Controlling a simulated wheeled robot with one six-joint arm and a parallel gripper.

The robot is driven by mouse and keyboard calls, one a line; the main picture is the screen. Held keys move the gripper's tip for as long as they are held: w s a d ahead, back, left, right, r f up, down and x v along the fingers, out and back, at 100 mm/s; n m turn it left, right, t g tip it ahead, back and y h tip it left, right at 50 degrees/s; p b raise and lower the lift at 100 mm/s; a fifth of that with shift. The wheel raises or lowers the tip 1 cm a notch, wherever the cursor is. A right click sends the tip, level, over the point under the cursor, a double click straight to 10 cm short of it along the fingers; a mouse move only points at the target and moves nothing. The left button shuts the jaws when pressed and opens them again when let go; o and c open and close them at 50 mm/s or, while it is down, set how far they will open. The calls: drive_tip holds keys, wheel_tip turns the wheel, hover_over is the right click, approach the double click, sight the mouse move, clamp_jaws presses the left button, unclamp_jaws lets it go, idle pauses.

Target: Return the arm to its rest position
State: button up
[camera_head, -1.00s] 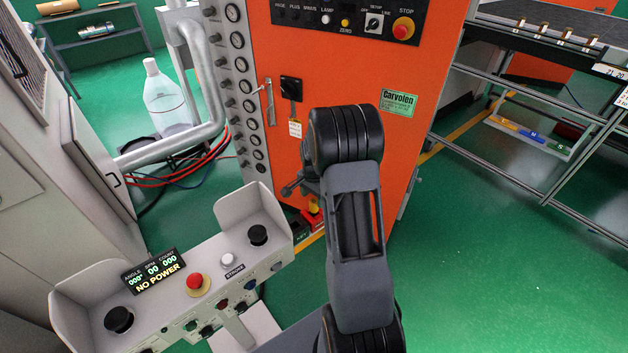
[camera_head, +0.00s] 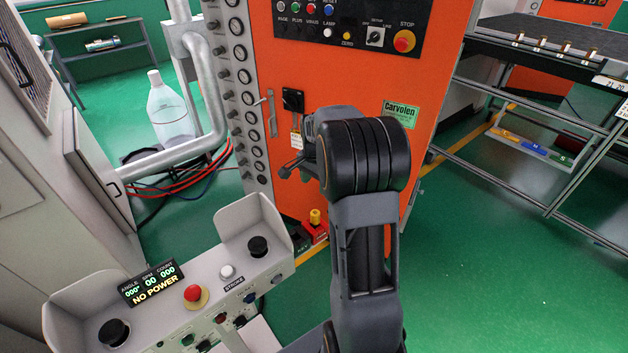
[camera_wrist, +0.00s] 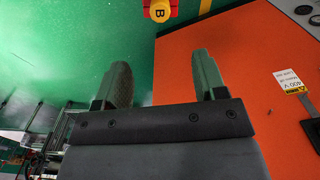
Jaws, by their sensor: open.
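My arm rises in front of the orange cabinet (camera_head: 290,180) in the head view, with its thick dark joint nearest the camera. My gripper is mostly hidden behind that joint in the head view. In the wrist view my gripper (camera_wrist: 165,82) shows two fingers spread apart with nothing between them. Green floor and the orange cabinet's panel lie beyond the fingertips.
A control console (camera_head: 240,235) with a lit "NO POWER" display stands at lower left. A grey pipe (camera_head: 185,148), red hoses and a clear bottle (camera_head: 168,108) are behind it. A shelf rack (camera_head: 560,120) stands at right. Green floor between is clear.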

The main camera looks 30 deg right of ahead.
idle(0.3)
drive_tip(key=s+a+r+n+t, duration=0.2)
drive_tip(key=s+a+r+n, duration=0.2)
drive_tip(key=s+a+n, duration=0.3)
drive_tip(key=s+a+r+n+t, duration=0.2)
drive_tip(key=s+a+r+n, duration=0.2)
drive_tip(key=s+a+n, duration=0.3)
drive_tip(key=s+a, duration=0.3)
drive_tip(key=shift+a+n, duration=0.25)
drive_tip(key=shift+n, duration=0.15)
drive_tip(key=shift+r, duration=0.1)
idle(0.7)
